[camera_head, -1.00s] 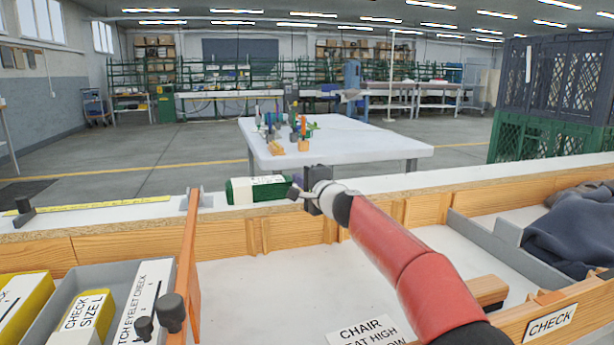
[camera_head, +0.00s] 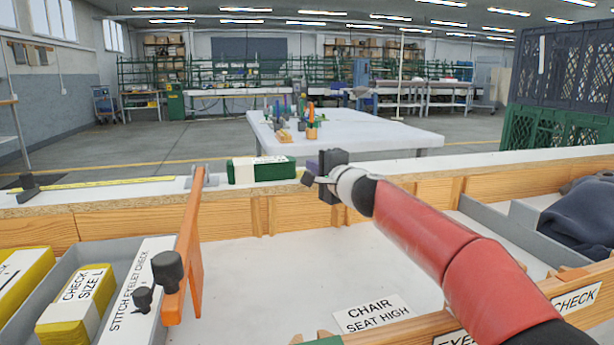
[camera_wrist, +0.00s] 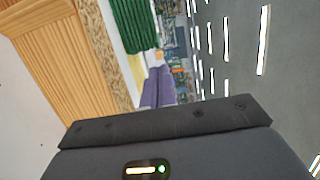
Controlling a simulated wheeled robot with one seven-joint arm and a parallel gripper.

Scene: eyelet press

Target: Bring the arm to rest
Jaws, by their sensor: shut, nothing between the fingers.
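My red arm reaches from the lower right over the wooden-sided bench. My gripper (camera_head: 309,178) is shut and empty, raised near the bench's back wall in the head view. Its purple fingers (camera_wrist: 160,88) are together in the wrist view. A green and white box (camera_head: 262,170) lies on the ledge behind that wall, left of my gripper. The box's green ribbed side (camera_wrist: 133,24) shows beyond the fingers in the wrist view; I cannot tell the exact gap.
An orange lever (camera_head: 186,250) with black knobs stands at left, beside a grey bin of labelled boxes (camera_head: 76,305). A "chair seat high" label (camera_head: 372,313) lies on the white bench floor. Dark cloth (camera_head: 580,218) fills the right compartment. A white table (camera_head: 350,136) stands beyond.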

